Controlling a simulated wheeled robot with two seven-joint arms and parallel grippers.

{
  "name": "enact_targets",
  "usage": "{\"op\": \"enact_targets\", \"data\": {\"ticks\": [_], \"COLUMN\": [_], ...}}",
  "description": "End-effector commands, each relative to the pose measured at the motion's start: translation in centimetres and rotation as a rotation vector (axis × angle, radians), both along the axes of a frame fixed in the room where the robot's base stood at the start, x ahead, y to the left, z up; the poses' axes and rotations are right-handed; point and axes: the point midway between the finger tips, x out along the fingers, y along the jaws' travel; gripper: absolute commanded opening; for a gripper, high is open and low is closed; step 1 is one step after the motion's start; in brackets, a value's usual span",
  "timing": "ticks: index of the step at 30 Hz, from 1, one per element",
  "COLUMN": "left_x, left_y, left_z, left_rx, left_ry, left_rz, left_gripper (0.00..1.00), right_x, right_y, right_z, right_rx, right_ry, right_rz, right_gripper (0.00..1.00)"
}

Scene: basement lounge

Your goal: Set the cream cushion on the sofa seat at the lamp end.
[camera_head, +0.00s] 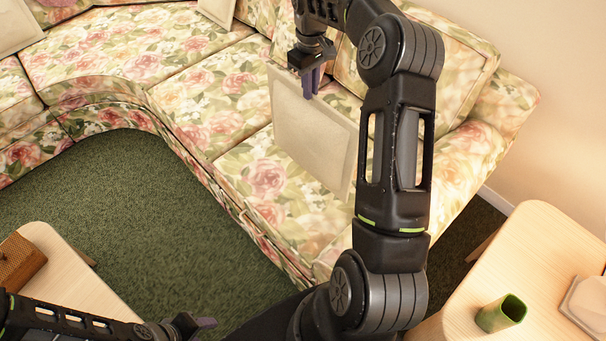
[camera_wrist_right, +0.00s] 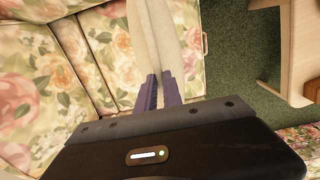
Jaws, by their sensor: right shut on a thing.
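The cream cushion (camera_head: 312,135) hangs upright over the floral sofa seat (camera_head: 262,185), near the right armrest. My right gripper (camera_head: 311,86) is shut on its upper edge. In the right wrist view the purple fingers (camera_wrist_right: 160,90) pinch the cushion's edge (camera_wrist_right: 152,42). I cannot tell whether the cushion's bottom edge touches the seat. My right arm hides part of the seat and the armrest. My left gripper (camera_head: 203,324) is low in the head view, away from the sofa; its opening is unclear. No lamp shows.
Other cream cushions (camera_head: 14,26) lie on the sofa at the upper left and top (camera_head: 217,9). A floral back cushion (camera_head: 440,75) leans behind my right arm. A wooden table with a green cup (camera_head: 502,313) stands lower right. Another table (camera_head: 75,285) stands lower left. Green carpet lies between.

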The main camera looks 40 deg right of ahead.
Motion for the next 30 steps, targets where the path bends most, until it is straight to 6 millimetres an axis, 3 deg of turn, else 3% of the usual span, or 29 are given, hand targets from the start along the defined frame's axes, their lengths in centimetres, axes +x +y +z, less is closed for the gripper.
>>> {"op": "enact_targets", "data": {"ticks": [9, 21, 30], "left_x": [0.0, -0.1, -0.2], "left_y": [0.0, 0.1, 0.1], "left_z": [0.2, 1.2, 1.2], "left_rx": [0.0, 0.003, 0.004], "left_ry": [0.0, 0.004, 0.005], "left_rz": [0.0, 0.002, 0.003], "left_gripper": [0.5, 0.5, 0.5], "right_x": [0.0, 0.1, 0.1], "right_y": [0.1, 0.1, 0.1], "right_z": [-0.4, -6.1, -6.3], "right_rx": [0.001, 0.001, -0.001], "right_ry": [0.001, 0.0, -0.001], "right_rz": [0.0, 0.0, 0.0], "right_gripper": [0.0, 0.0, 0.0]}}
